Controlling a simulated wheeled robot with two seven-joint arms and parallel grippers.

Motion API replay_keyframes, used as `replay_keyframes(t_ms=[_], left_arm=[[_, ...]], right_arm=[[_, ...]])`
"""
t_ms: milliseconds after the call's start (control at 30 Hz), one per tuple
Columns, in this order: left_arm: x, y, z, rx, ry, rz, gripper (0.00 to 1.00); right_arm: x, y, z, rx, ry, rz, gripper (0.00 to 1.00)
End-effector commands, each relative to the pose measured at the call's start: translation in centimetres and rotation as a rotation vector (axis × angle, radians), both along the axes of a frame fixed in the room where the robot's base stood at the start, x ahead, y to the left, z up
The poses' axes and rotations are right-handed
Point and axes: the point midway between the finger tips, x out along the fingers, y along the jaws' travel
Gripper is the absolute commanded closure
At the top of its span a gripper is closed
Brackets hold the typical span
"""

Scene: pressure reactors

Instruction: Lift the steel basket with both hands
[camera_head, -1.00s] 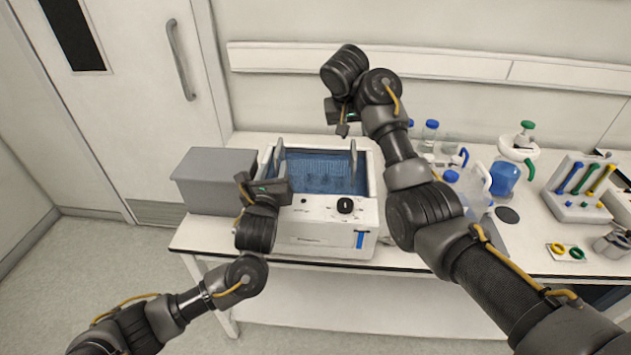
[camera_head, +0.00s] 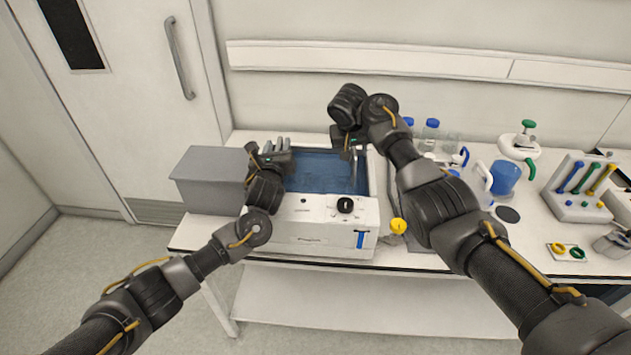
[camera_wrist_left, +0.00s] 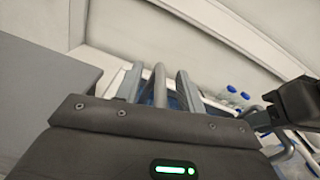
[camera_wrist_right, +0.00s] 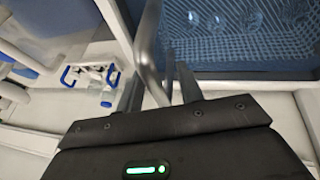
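The steel basket (camera_head: 322,176) sits in the blue water of a white bath (camera_head: 315,215) on the bench; its mesh also shows in the right wrist view (camera_wrist_right: 275,45). My left gripper (camera_head: 277,148) is at the bath's left side. In the left wrist view one upright basket handle (camera_wrist_left: 160,84) stands between its two spread fingers (camera_wrist_left: 159,88). My right gripper (camera_head: 350,152) is at the right side. In the right wrist view the other bent handle (camera_wrist_right: 149,45) runs between its spread fingers (camera_wrist_right: 160,88). Both grippers look open, with gaps beside the handles.
A grey box (camera_head: 210,178) stands close left of the bath. Right of it are a yellow-topped item (camera_head: 397,226), blue-capped bottles (camera_head: 431,128), a blue-filled vessel (camera_head: 505,177) and a tool rack (camera_head: 578,190). The wall is close behind.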

Motion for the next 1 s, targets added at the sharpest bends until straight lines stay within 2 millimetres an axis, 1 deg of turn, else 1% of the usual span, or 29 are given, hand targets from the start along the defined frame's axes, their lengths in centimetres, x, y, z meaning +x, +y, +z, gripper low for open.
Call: replay_keyframes(t_ms=[100,300,400,1000], left_arm=[[-0.01,0.0,0.0,0.0,0.0,0.0,0.61],[-0.03,0.03,-0.01,0.0,0.0,0.0,0.88],[-0.03,0.03,-0.01,0.0,0.0,0.001,1.0],[-0.02,0.05,-0.02,-0.001,0.0,0.002,1.0]], right_arm=[[0.0,-0.02,0.0,0.0,0.0,0.0,0.63],[-0.01,-0.01,0.0,0.0,0.0,0.0,0.89],[-0.01,0.0,0.01,0.0,0.0,0.0,1.0],[-0.03,0.02,0.02,0.0,0.001,0.001,1.0]])
